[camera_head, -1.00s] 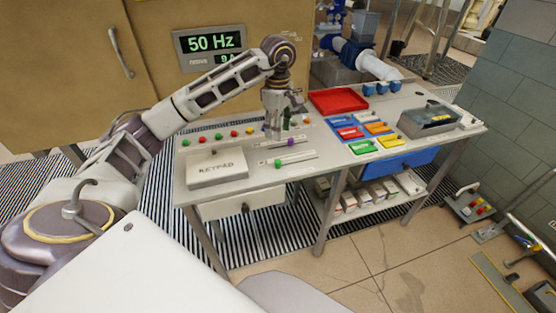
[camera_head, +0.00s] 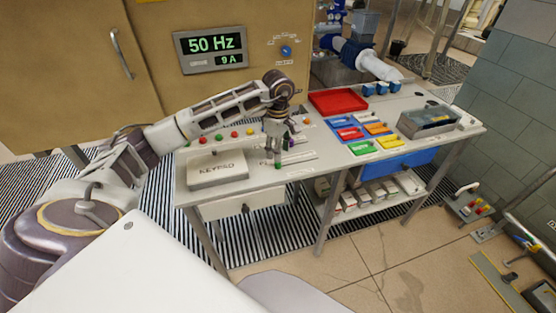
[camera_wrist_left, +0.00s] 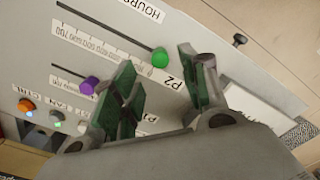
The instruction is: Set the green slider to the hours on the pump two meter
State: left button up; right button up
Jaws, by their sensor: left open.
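The green slider knob (camera_wrist_left: 160,57) is at the right end of its slot in the left wrist view, beside the "P2" label (camera_wrist_left: 168,79). The printed scale (camera_wrist_left: 95,45) runs away to its left, with 700 at the far end and "HOURS" above. In the head view the green knob (camera_head: 278,166) is near the plate's left end, just below my left gripper (camera_head: 275,158). The left gripper (camera_wrist_left: 157,75) is open, its green-padded fingers either side of the knob in the picture; contact cannot be told. No meter labelled pump two is readable. My right gripper is out of view.
A purple slider knob (camera_wrist_left: 89,86) is close by on a parallel slot. A keypad box (camera_head: 217,169), coloured buttons (camera_head: 234,134), a red tray (camera_head: 338,101) and small coloured bins (camera_head: 375,128) share the table. A panel display (camera_head: 210,51) reads 50 Hz and 9 A.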

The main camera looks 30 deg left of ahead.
aim_at(278, 164)
pick_arm(q)
notch_tip(278, 164, down, 4)
jog(key=shift+r, duration=0.25)
jog(key=shift+f+p, duration=0.3)
jog(key=shift+f, duration=0.75)
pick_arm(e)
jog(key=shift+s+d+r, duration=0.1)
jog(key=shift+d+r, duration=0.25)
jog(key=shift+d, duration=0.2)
pick_arm(q)
jog(key=c, duration=0.8)
grip_shut()
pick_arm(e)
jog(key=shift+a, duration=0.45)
